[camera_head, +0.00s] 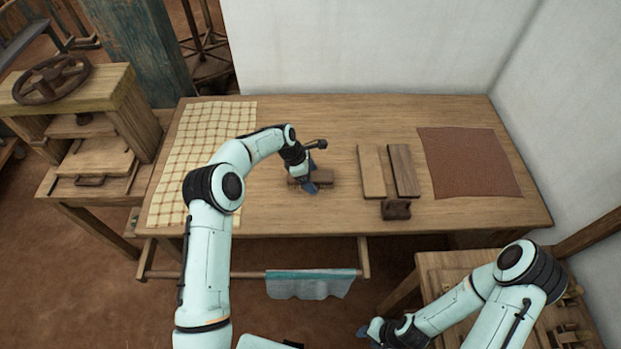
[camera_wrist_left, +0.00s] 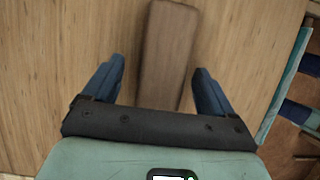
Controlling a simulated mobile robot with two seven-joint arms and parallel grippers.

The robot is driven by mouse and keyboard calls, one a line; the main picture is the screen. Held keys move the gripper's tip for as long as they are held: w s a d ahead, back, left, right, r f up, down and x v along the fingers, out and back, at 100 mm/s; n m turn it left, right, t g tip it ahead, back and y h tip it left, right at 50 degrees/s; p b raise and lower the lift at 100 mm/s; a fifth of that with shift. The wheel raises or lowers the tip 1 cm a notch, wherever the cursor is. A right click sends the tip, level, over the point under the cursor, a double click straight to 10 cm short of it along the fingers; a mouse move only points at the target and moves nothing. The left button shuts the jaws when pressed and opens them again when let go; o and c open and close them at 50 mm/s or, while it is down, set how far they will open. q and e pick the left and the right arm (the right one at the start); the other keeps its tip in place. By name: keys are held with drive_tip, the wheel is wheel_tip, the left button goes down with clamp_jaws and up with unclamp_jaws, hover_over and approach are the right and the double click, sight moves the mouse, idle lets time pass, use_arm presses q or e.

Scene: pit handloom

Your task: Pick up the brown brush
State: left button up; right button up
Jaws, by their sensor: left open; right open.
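The brown brush (camera_head: 325,177) lies on the wooden table, partly hidden by my left gripper in the head view. In the left wrist view the brush (camera_wrist_left: 166,55) runs lengthwise between the two fingers, with a gap on each side. My left gripper (camera_head: 309,187) is open right over the brush; its blue fingers also show in the left wrist view (camera_wrist_left: 160,85). My right gripper (camera_head: 370,333) is low at the front right, away from the brush. It is open and empty.
The table (camera_head: 340,215) has a checked cloth (camera_head: 205,150) at left, two wooden boards (camera_head: 373,172) with a small dark wooden block (camera_head: 396,210), and a red-brown cloth (camera_head: 470,162) at right. A blue cloth (camera_head: 310,284) hangs on the front rail. A press (camera_head: 95,140) stands at left.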

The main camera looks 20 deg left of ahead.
use_arm(q)
drive_tip(key=shift+s, duration=0.1)
drive_tip(key=shift+c, duration=1)
drive_tip(key=c, duration=0.9)
wheel_tip(320, 180, up, 20)
drive_tip(key=shift+p, duration=0.85)
use_arm(e)
drive_tip(key=shift+w+r, duration=1.15)
drive_tip(key=shift+w, duration=0.05)
use_arm(q)
drive_tip(key=shift+o, duration=1.3)
drive_tip(key=shift+f, duration=0.1)
drive_tip(key=shift+c, duration=0.5)
